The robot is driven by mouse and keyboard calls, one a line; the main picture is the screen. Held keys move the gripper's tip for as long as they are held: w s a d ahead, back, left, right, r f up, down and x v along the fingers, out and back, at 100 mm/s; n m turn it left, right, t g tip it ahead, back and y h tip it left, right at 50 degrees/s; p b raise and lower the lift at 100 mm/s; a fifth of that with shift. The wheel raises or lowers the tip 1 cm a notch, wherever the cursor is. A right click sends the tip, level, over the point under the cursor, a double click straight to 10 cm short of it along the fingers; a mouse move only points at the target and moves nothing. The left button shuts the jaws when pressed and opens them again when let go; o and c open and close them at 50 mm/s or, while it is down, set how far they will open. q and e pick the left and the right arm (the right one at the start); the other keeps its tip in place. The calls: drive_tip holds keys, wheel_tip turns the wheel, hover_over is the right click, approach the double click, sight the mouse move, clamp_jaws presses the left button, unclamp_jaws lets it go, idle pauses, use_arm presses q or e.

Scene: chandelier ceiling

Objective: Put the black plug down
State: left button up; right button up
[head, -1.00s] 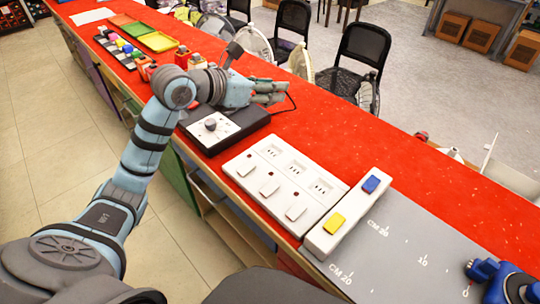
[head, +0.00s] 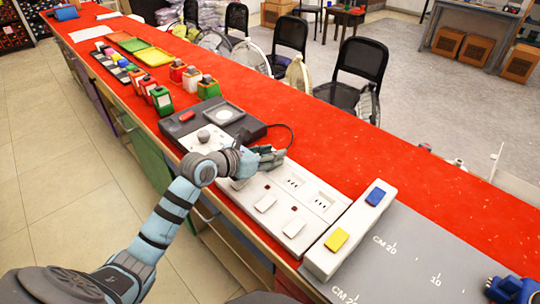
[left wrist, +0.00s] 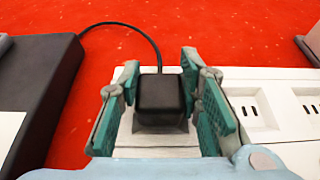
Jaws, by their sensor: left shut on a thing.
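The black plug (left wrist: 160,95) is a dark block in the middle of the left wrist view, between the green-padded fingers of my left gripper (left wrist: 160,108). My left gripper is shut on it. In the head view my left gripper (head: 271,157) is over the left end of the white socket panel (head: 281,214), and its fingers hide the plug. A thin black cord (left wrist: 135,27) runs from the plug to the black device (head: 256,129). I cannot tell whether the plug touches the panel.
A white bar (head: 322,256) with yellow and blue blocks lies right of the panel, beside a grey ruled mat (head: 420,270). A blue object (head: 515,291) is cut off at the lower right. Small coloured boxes (head: 160,101) stand behind the device. The red tabletop (head: 340,145) beyond the panel is clear.

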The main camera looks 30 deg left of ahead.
use_arm(q)
drive_tip(key=o, duration=1.1)
drive_tip(key=shift+o, duration=0.2)
drive_tip(key=shift+s+r, duration=0.1)
drive_tip(key=shift+r, duration=0.1)
drive_tip(key=p+v, duration=0.4)
drive_tip(key=v, duration=0.7)
drive_tip(key=shift+a+r, duration=0.1)
drive_tip(key=shift+s+r+p, duration=0.1)
drive_tip(key=shift+s+p, duration=0.3)
drive_tip(key=shift+w, duration=0.1)
